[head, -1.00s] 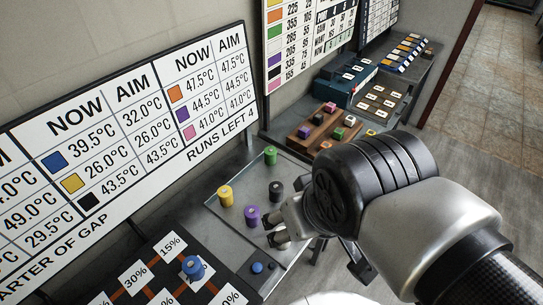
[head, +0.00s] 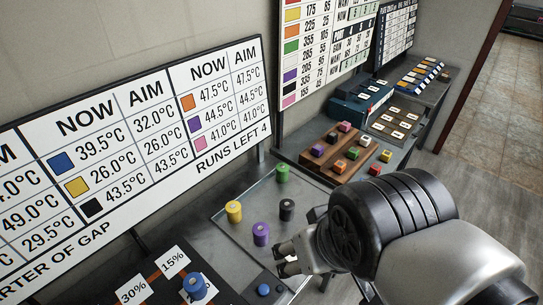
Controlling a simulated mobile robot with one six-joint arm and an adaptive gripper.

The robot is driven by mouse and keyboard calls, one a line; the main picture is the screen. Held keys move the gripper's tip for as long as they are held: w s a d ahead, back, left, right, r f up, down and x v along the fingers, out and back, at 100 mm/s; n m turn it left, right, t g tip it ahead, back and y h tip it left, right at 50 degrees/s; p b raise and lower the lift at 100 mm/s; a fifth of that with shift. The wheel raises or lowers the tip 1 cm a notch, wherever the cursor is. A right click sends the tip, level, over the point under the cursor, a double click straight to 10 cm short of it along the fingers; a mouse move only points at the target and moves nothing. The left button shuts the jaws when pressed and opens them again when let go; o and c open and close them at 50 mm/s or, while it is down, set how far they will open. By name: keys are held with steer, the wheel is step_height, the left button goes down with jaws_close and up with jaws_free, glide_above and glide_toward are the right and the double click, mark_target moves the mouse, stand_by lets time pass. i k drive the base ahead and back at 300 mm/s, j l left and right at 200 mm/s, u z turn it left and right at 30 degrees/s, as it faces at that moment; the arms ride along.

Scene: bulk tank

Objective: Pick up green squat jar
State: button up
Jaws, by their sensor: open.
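The green squat jar (head: 283,173) stands upright at the back of a grey tray (head: 231,213), close to the wall. My gripper (head: 284,262) is open and empty at the tray's right front side, apart from the green jar and nearer the camera. A black jar (head: 287,209) stands between the green jar and my gripper. A purple jar (head: 261,234) stands just left of my gripper, and a yellow jar (head: 234,212) stands further left. Part of the tray's right side is hidden by my arm.
A blue jar (head: 195,286) stands on a dark board with percentage labels (head: 134,289) at the front. A brown rack (head: 318,162) with several coloured blocks sits behind the tray. A wall chart (head: 150,130) rises at the left. Bare tray lies between the jars.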

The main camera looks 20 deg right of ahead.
mark_target(282, 169)
steer(key=i+l+u, duration=0.2)
steer(key=l+u, duration=0.15)
steer(key=l, duration=0.15)
steer(key=i+l+u, duration=0.1)
steer(key=l+u, duration=0.2)
steer(key=l, duration=0.25)
steer(key=l+u, duration=0.35)
steer(key=l, duration=0.2)
